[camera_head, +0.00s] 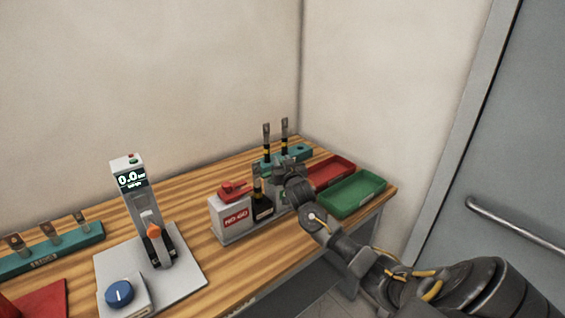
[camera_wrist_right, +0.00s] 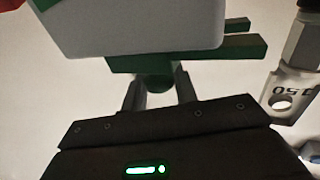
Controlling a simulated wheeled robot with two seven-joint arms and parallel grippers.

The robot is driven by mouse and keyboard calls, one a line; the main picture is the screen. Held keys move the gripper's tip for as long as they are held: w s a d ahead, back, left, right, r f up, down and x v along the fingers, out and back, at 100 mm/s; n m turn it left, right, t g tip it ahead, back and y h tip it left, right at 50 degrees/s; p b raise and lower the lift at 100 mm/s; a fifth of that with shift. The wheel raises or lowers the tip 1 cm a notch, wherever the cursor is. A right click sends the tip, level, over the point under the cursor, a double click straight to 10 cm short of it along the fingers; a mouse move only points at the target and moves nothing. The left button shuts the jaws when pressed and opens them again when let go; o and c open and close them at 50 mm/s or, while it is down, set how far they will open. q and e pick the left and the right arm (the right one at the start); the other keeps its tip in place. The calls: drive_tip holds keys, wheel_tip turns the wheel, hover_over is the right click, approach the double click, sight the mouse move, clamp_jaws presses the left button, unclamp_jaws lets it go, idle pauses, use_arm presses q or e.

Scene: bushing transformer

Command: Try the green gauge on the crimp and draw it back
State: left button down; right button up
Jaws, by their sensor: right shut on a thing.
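My right gripper (camera_head: 290,172) is over the gauge stand at the back right of the bench, and its arm covers part of the stand. In the right wrist view its two fingers (camera_wrist_right: 160,92) are shut on the grip of the green gauge (camera_wrist_right: 140,64). The gauge's two prongs (camera_wrist_right: 238,38) point right. A pale block (camera_wrist_right: 140,25) covers part of the gauge; I cannot tell whether they touch. A metal lug (camera_wrist_right: 293,92) with a hole and stamped digits is right of the prongs, apart from them. A cable piece in a black holder (camera_head: 262,207) stands beside the stand. My left gripper is out of view.
The NO-GO block (camera_head: 232,217) carries a red gauge (camera_head: 235,188). A teal rack (camera_head: 300,150) with upright cable lugs stands behind my gripper. A red tray (camera_head: 330,172) and green tray (camera_head: 352,194) lie right. A tester (camera_head: 130,195) stands left; bench between is clear.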

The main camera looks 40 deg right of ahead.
clamp_jaws()
drive_tip(key=shift+a, duration=1.05)
drive_tip(key=o, duration=1)
unclamp_jaws()
drive_tip(key=b+v, duration=0.2)
drive_tip(key=v, duration=0.8)
drive_tip(key=shift+s, duration=0.35)
drive_tip(key=shift+a+f, duration=0.1)
